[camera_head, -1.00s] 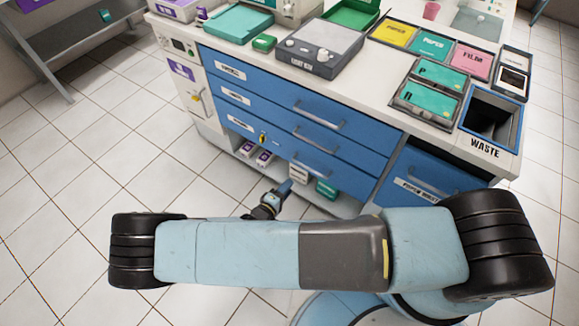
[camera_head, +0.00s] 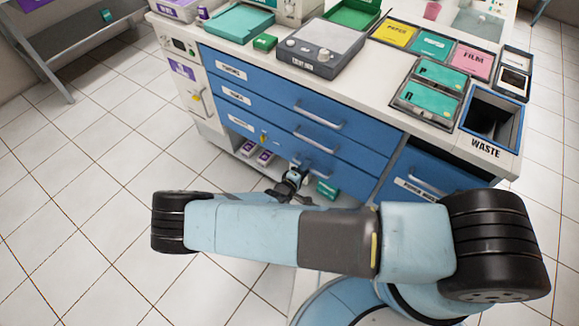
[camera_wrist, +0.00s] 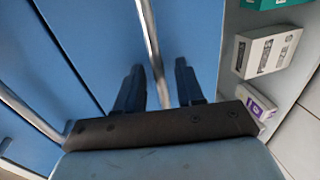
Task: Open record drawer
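The blue cabinet (camera_head: 290,115) has three stacked drawers with silver bar handles. Their labels are too small to read surely. The lowest drawer (camera_head: 275,147) carries a small yellow key or lock (camera_head: 264,138), and all three look closed. My gripper (camera_head: 296,172) is low in front of the lowest drawer, close to its handle (camera_head: 315,170). In the wrist view my gripper (camera_wrist: 157,78) is open, its two dark fingers spread on either side of a silver handle bar (camera_wrist: 148,40). Whether they touch it I cannot tell.
An open shelf under the drawers holds small boxes (camera_head: 260,157) and a green box (camera_head: 326,189). A separate drawer (camera_head: 420,180) stands at the right, below the waste bin (camera_head: 492,120). The tiled floor at the left is clear.

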